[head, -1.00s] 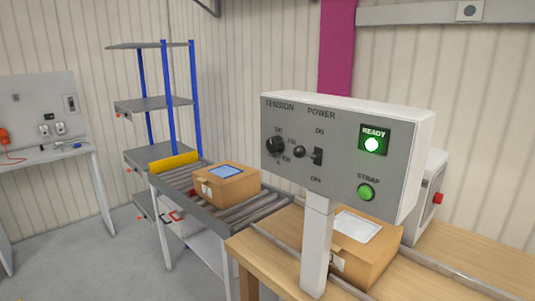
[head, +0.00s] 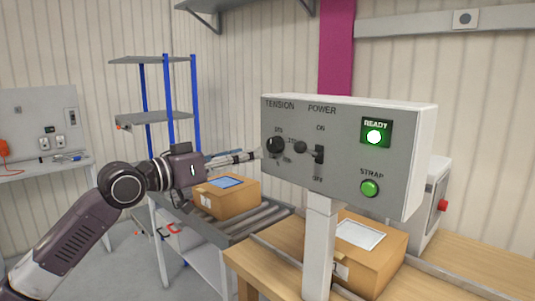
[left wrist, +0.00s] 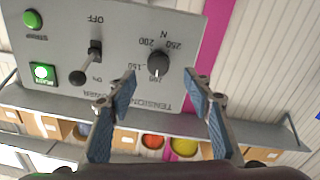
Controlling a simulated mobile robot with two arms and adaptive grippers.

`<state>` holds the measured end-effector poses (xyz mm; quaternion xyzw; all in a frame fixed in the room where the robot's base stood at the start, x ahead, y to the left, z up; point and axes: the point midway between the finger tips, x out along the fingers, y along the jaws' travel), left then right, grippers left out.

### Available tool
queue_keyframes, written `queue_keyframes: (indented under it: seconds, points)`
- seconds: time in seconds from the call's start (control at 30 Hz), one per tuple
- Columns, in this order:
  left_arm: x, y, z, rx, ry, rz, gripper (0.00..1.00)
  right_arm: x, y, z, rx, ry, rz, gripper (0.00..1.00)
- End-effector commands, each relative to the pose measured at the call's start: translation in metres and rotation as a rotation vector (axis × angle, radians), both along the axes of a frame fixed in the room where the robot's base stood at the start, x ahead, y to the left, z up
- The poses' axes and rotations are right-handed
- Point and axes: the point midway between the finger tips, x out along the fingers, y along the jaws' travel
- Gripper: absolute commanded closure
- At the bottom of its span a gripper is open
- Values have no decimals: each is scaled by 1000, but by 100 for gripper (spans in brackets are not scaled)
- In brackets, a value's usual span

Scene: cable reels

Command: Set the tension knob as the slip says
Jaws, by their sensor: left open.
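The tension knob (head: 275,146) is a dark round knob on the left of the grey control panel (head: 345,190). In the left wrist view the knob (left wrist: 158,63) has a scale around it with 150, 200 and 250 legible; I cannot tell its exact setting. My left gripper (head: 254,154) is open, its fingertips just left of the knob in the head view. In the left wrist view the gripper (left wrist: 160,84) has its fingers spread either side of the knob's line, apart from it. A white slip (head: 359,233) lies on the bench carton; its writing is unreadable. My right gripper is out of view.
The power lever (head: 302,147) sticks out close right of the knob. The READY lamp (head: 374,137) glows green above the green STRAP button (head: 369,188). A carton (head: 226,200) stands on the roller conveyor (head: 250,222) below my left arm.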

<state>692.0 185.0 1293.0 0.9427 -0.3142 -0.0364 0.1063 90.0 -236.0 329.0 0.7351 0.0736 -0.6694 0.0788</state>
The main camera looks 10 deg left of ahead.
Motion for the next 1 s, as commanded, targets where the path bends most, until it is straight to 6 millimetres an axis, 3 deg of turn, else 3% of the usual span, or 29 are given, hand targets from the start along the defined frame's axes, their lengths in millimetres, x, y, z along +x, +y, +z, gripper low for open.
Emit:
queue_keyframes:
  seconds: [0.17,0.53,0.9,1.0]
  points:
    - [8,-13,7,-1,-2,-11,53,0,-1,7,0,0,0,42]
    - [52,-44,6,-2,-2,-8,53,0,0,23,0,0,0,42]
    - [59,-49,4,1,-4,-7,53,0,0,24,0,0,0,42]
    - [59,-49,4,1,-4,-7,62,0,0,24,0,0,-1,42]
